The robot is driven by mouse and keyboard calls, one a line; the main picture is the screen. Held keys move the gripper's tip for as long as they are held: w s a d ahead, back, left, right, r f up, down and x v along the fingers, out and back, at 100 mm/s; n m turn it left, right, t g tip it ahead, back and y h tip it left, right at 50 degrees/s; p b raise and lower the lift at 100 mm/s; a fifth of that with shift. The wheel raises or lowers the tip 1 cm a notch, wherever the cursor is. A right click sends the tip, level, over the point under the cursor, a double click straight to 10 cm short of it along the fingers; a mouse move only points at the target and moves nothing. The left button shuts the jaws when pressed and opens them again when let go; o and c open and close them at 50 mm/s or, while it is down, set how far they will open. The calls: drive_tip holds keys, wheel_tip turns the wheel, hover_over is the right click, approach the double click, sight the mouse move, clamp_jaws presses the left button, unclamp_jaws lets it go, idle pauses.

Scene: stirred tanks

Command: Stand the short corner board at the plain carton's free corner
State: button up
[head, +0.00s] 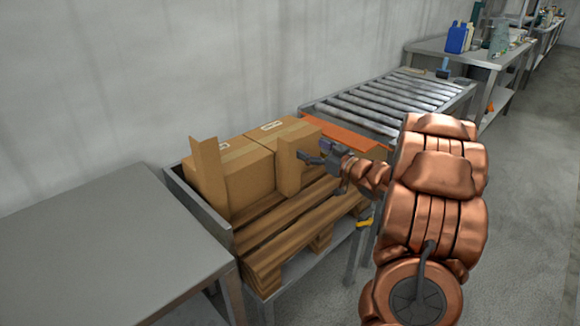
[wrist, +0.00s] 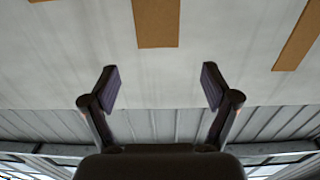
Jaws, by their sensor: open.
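The short corner board (head: 289,172) stands upright, close to the near right corner of the front carton (head: 248,181); whether it touches the carton I cannot tell. A taller corner board (head: 209,172) stands at that carton's left corner. A second carton (head: 286,131) with a pale label sits behind. My gripper (head: 318,155) is open and empty, just right of the short board and apart from it. In the wrist view, my open fingers (wrist: 161,88) flank a gap, with a brown board (wrist: 156,22), likely the short one, beyond it. Another brown strip (wrist: 301,36) shows at right.
The cartons are on a wooden pallet (head: 300,226) on a metal stand. An orange sheet (head: 348,136) lies by the roller conveyor (head: 400,104) behind. A yellow item (head: 365,222) is at the stand's right side. A bare grey table (head: 105,240) is at left.

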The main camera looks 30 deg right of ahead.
sight(296, 141)
drive_tip(key=shift+b+x, duration=0.55)
drive_tip(key=shift+x, duration=3.25)
drive_tip(key=shift+d, duration=0.1)
drive_tip(key=shift+f, duration=0.1)
